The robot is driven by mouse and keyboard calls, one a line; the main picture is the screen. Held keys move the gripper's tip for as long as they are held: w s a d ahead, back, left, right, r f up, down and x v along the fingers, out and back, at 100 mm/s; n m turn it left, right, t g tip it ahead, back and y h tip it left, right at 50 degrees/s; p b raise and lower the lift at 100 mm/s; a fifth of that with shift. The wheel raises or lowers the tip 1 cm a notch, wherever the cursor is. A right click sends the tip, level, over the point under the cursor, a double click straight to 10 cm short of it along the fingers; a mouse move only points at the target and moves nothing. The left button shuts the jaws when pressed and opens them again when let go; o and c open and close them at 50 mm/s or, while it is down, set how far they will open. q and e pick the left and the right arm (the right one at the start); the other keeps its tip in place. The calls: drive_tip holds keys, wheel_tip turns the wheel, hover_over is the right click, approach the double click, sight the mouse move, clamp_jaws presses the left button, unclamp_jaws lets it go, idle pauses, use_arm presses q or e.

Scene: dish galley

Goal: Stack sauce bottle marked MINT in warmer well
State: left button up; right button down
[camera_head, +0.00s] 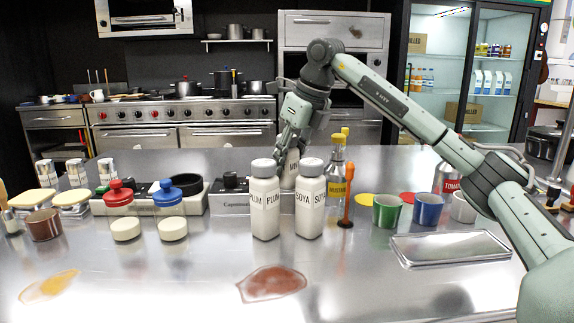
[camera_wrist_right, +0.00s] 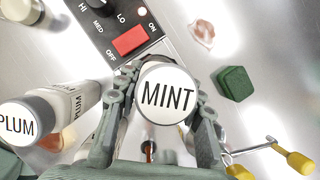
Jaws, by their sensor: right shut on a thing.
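The MINT sauce bottle (camera_head: 291,170) is white and stands behind the gap between the PLUM bottle (camera_head: 265,205) and the SOYA bottle (camera_head: 310,205). Its lower part is hidden. My right gripper (camera_head: 291,150) comes from above and is shut on it. In the right wrist view the lid marked MINT (camera_wrist_right: 168,93) sits between the fingers (camera_wrist_right: 165,110). The warmer, with a dark well (camera_head: 182,184), stands left of the bottles. Its control panel (camera_head: 232,187) also shows in the right wrist view (camera_wrist_right: 112,28), close to the gripper. My left gripper is not in view.
A yellow-capped bottle (camera_head: 336,182) and an orange tool (camera_head: 346,200) stand right of SOYA. Red-lidded (camera_head: 119,196) and blue-lidded (camera_head: 167,192) jars stand before the warmer. Green (camera_head: 387,211) and blue (camera_head: 427,210) cups and a metal tray (camera_head: 452,248) lie right. A sauce spill (camera_head: 272,284) lies in front.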

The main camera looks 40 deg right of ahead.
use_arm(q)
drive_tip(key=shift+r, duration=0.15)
use_arm(e)
drive_tip(key=shift+f, duration=0.2)
drive_tip(key=shift+f, duration=0.1)
drive_tip(key=shift+f, duration=0.25)
drive_tip(key=c, duration=1)
unclamp_jaws()
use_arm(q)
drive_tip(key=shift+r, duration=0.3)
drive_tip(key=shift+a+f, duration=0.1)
